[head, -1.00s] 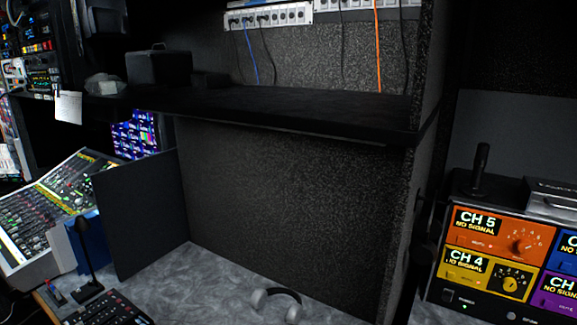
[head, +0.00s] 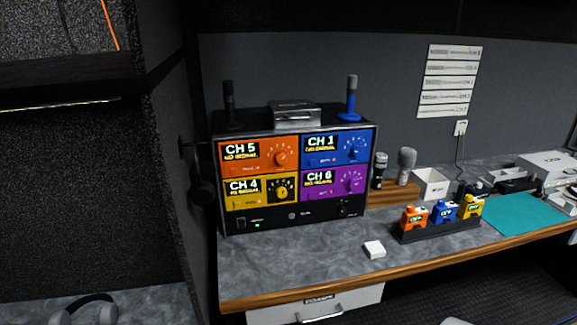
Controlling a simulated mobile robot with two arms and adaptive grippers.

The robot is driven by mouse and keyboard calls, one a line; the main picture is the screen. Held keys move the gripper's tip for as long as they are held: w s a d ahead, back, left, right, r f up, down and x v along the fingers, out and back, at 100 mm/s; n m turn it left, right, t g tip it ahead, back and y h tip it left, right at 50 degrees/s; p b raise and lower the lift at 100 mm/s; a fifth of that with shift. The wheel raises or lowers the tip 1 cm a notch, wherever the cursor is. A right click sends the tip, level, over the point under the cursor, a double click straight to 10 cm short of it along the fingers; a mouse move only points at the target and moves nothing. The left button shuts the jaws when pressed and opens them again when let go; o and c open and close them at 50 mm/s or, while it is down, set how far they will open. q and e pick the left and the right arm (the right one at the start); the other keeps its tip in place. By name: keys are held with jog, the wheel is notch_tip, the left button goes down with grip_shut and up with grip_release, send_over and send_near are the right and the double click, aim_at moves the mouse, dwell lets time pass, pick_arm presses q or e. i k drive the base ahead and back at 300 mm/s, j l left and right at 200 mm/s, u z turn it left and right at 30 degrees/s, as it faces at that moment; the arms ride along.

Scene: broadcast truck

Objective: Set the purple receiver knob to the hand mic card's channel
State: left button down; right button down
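The receiver rack (head: 290,215) stands on the grey desk, with four coloured panels. The purple panel (head: 322,188) is at the lower right and its display reads CH 6; its purple knob (head: 352,181) is on the panel's right side. The orange panel (head: 245,158) reads CH 5, the blue panel (head: 325,147) CH 1 and the yellow panel (head: 243,190) CH 4. A paper card column (head: 449,82) hangs on the wall; its text is too small to read. I cannot identify a hand mic card. Neither gripper is in view.
Two microphones (head: 405,163) stand on a wooden block right of the rack. A dark tray (head: 450,229) holds orange, blue and yellow packs. A small white block (head: 374,249) lies on the desk. A dark partition (head: 185,130) stands left; headphones (head: 88,310) lie lower left.

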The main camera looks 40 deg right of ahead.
aim_at(352, 182)
jog(key=z, duration=1.7)
